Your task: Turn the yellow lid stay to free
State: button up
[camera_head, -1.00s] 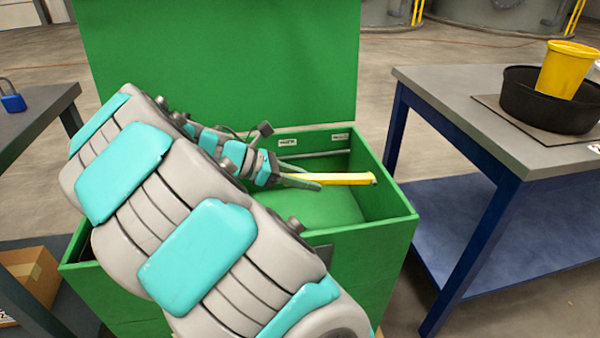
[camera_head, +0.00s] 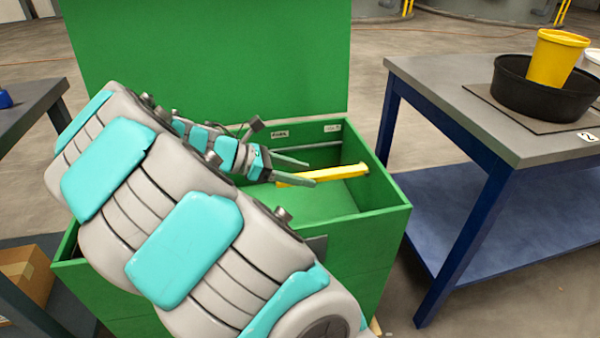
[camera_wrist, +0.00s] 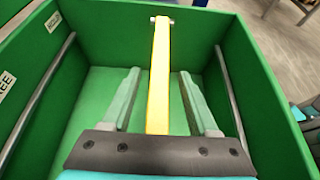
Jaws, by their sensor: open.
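The yellow lid stay (camera_head: 345,171) is a straight bar low across the inside of the green box (camera_head: 378,222). In the wrist view the stay (camera_wrist: 160,70) runs from my gripper's base to a pivot at the far wall. My gripper (camera_head: 312,173) is open, one finger on each side of the bar. In the wrist view, my gripper (camera_wrist: 159,75) shows visible gaps between the bar and both fingers. The stay's near end is hidden behind my gripper's base. The green lid (camera_head: 210,60) stands upright.
A label reading FREE (camera_wrist: 5,85) and a second label (camera_wrist: 54,21) are on the box wall, beside a grey rod (camera_wrist: 38,90). Another rod (camera_wrist: 228,95) is right. A table (camera_head: 450,85) with a black bowl (camera_head: 525,95) and yellow bucket (camera_head: 553,60) stands right.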

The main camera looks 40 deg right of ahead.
jog(key=v, duration=0.7)
jog(key=shift+a+r, duration=0.2)
jog(key=shift+a, duration=0.15)
